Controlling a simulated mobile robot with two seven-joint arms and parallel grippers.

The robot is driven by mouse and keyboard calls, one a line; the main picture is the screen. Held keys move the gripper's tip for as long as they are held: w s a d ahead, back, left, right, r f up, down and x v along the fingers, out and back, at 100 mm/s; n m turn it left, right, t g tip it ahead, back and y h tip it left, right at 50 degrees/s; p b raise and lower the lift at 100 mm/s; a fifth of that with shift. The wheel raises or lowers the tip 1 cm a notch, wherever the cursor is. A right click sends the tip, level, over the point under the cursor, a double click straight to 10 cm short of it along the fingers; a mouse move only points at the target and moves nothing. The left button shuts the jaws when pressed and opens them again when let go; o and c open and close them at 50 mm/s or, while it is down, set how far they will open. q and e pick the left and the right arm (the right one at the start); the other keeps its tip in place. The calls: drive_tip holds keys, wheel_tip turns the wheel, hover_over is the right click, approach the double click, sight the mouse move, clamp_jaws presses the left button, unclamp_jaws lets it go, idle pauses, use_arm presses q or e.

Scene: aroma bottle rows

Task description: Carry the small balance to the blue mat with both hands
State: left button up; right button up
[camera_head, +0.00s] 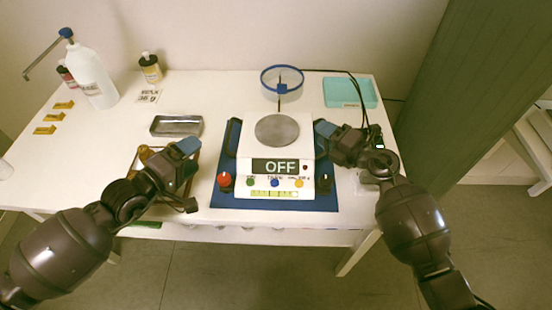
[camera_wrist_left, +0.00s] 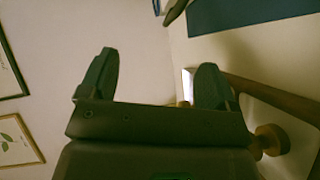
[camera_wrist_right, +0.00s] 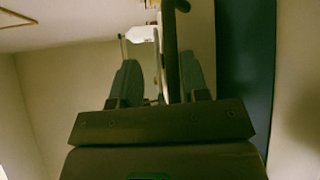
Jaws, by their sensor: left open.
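The small white balance (camera_head: 285,187) has a round grey pan, a display reading OFF and coloured knobs. It stands upright over the blue mat (camera_head: 225,195), whose edges show around it. A dark handle (camera_head: 233,135) is on its left side. My left gripper (camera_head: 188,147) is open and empty, left of the balance and apart from it. My right gripper (camera_head: 323,128) is at the balance's right side. In the right wrist view, a dark bar (camera_wrist_right: 171,50) lies between its fingers, nearer one finger; whether they grip it is unclear.
A grey metal tray (camera_head: 176,126) lies behind my left gripper, and a wooden-edged item (camera_head: 150,160) is partly hidden under it. A wash bottle (camera_head: 92,80), a dark bottle (camera_head: 150,68) and yellow labels (camera_head: 54,117) stand at the left. A teal tray (camera_head: 350,92) is at the back right.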

drive_tip(key=shift+r, duration=0.1)
drive_tip(key=shift+o, duration=0.3)
drive_tip(key=o, duration=0.8)
drive_tip(key=shift+w+d, duration=0.1)
drive_tip(key=shift+d, duration=3.4)
